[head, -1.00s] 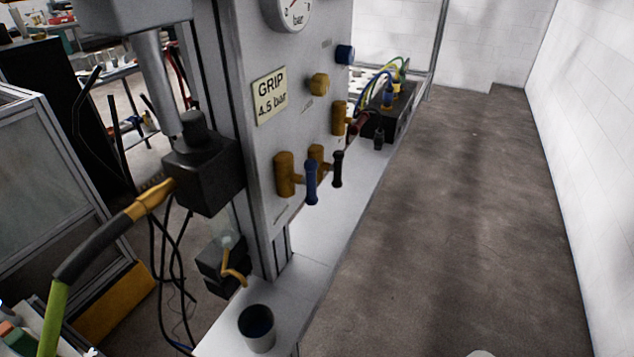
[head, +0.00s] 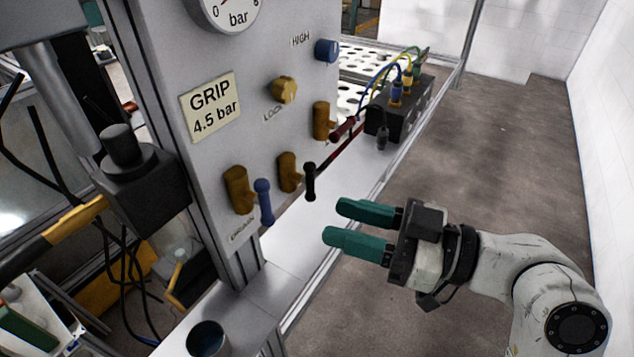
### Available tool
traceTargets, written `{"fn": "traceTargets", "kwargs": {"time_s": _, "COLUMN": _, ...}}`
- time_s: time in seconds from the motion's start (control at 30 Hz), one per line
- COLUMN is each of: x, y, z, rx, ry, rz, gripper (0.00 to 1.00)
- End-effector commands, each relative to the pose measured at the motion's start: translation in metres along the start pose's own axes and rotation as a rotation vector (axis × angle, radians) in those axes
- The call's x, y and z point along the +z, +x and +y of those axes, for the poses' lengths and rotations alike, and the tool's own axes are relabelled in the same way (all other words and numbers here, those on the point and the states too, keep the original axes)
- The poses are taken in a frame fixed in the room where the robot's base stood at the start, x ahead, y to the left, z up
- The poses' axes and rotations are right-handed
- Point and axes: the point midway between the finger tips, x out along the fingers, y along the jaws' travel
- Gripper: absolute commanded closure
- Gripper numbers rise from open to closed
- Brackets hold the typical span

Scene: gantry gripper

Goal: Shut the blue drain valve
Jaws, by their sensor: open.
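The blue drain valve is a brass body (head: 238,189) with a blue lever (head: 264,201) at the lower left of the grey panel (head: 212,142). The blue lever hangs roughly straight down. My gripper (head: 345,224) has green fingers and is open and empty. It is to the right of the blue lever, apart from it, with its fingers pointing left toward the panel.
A brass valve with a black lever (head: 310,181) is close right of the blue one. A valve with a red lever (head: 342,128) is farther along. Above are a brass knob (head: 284,90) and blue knob (head: 327,50). A cup (head: 207,338) stands below on the ledge.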

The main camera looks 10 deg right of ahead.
Motion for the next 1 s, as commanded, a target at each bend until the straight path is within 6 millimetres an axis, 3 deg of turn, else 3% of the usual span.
{"fn": "traceTargets", "kwargs": {"time_s": 0.17, "x": -0.009, "y": 0.012, "z": -0.003, "rx": -0.02, "ry": -0.014, "rz": 0.023, "gripper": 0.59}}
{"fn": "traceTargets", "kwargs": {"time_s": 0.7, "x": -0.011, "y": 0.098, "z": -0.004, "rx": -0.017, "ry": -0.012, "rz": 0.02, "gripper": 0.59}}
{"fn": "traceTargets", "kwargs": {"time_s": 1.0, "x": -0.009, "y": 0.11, "z": -0.004, "rx": -0.014, "ry": -0.012, "rz": 0.019, "gripper": 0.59}}
